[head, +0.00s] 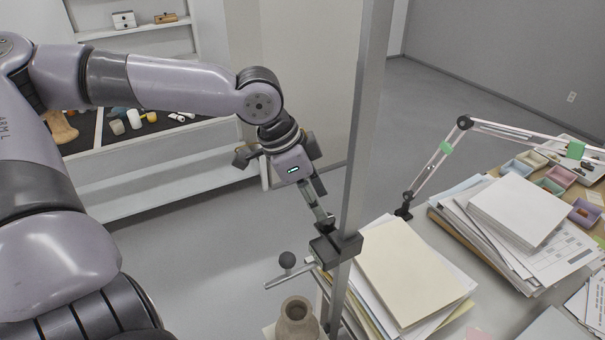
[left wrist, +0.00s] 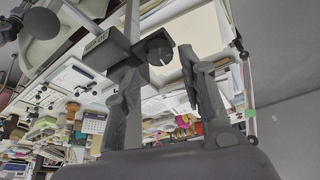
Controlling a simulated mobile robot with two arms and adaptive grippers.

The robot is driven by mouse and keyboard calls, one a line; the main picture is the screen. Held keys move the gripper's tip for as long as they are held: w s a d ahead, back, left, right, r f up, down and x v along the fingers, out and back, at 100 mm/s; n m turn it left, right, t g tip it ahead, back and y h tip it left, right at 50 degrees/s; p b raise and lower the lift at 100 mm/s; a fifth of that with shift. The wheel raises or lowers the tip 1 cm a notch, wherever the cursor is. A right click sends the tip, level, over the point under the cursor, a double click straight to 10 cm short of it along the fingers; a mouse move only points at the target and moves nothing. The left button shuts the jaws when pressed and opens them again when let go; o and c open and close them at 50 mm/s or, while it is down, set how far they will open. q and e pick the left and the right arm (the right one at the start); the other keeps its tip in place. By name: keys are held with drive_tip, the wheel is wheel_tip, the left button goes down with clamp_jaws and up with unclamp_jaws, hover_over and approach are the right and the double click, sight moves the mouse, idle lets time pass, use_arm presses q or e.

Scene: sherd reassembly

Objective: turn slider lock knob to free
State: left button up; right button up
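The slider (head: 336,244) is a dark block on the upright metal post (head: 366,130). In the left wrist view the slider (left wrist: 104,50) carries a small green label whose lettering I cannot read. Its dark round lock knob (left wrist: 156,48) has a slot or notch in its face; I cannot tell its setting. My left gripper (head: 326,218) comes down to the slider from the upper left. In the left wrist view my left gripper (left wrist: 160,68) is open, with the knob just beyond and between its fingertips. No contact is visible. My right gripper is out of view.
Paper stacks (head: 410,268), a jointed lamp arm (head: 432,165) and small coloured trays (head: 558,176) are on the right. Shelves (head: 150,180) stand behind my left arm.

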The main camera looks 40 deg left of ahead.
use_arm(q)
drive_tip(key=v, duration=0.7)
drive_tip(key=shift+o, duration=0.2)
